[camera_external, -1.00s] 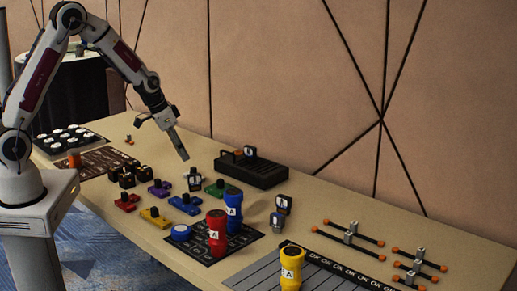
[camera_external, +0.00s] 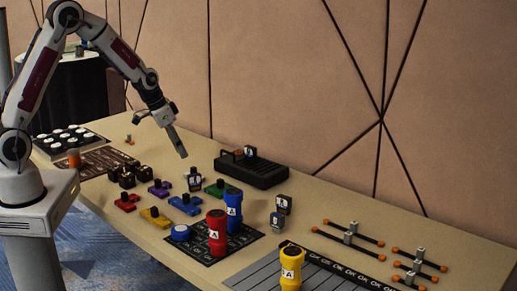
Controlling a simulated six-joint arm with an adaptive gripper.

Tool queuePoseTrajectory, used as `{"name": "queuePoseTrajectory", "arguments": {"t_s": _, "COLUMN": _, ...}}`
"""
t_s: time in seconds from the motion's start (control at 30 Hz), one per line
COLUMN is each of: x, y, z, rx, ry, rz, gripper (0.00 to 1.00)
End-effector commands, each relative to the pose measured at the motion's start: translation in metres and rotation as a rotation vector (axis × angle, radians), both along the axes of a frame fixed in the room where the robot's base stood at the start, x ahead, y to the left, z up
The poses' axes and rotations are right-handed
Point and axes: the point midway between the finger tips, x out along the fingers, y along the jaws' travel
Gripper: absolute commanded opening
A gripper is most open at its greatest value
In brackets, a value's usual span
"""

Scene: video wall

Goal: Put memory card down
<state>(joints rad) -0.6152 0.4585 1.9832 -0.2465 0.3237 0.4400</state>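A dark block with a white and blue label, which may be the memory card (camera_external: 194,183), stands on the table among the coloured pieces. Similar labelled pieces stand further right, a dark one (camera_external: 283,204) and a grey-blue one (camera_external: 276,220). Another labelled piece (camera_external: 250,152) sits upright in the black slotted box (camera_external: 262,174). My gripper (camera_external: 183,155) points down above and slightly left of the first block, with a visible gap between them. I see nothing held at its tips, but its fingers are too small to tell open from shut.
Red (camera_external: 217,235), blue (camera_external: 234,212) and yellow (camera_external: 291,268) cylinders stand at the front. Low purple (camera_external: 160,188), blue (camera_external: 186,205), green (camera_external: 215,188), red (camera_external: 127,202) and yellow (camera_external: 155,217) pieces lie nearby. A patterned wall stands behind the table.

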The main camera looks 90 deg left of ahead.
Motion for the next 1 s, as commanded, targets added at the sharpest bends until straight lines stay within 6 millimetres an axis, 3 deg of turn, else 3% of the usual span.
{"name": "queuePoseTrajectory", "arguments": {"t_s": 0.17, "x": 0.000, "y": -0.003, "z": 0.003, "rx": 0.001, "ry": -0.001, "rz": -0.003, "gripper": 0.31}}
{"name": "queuePoseTrajectory", "arguments": {"t_s": 0.37, "x": 0.001, "y": -0.021, "z": 0.022, "rx": 0.000, "ry": -0.008, "rz": -0.026, "gripper": 0.31}}
{"name": "queuePoseTrajectory", "arguments": {"t_s": 0.67, "x": -0.009, "y": -0.080, "z": 0.075, "rx": -0.002, "ry": -0.027, "rz": -0.092, "gripper": 0.31}}
{"name": "queuePoseTrajectory", "arguments": {"t_s": 1.0, "x": -0.038, "y": -0.150, "z": 0.130, "rx": -0.005, "ry": -0.045, "rz": -0.170, "gripper": 0.31}}
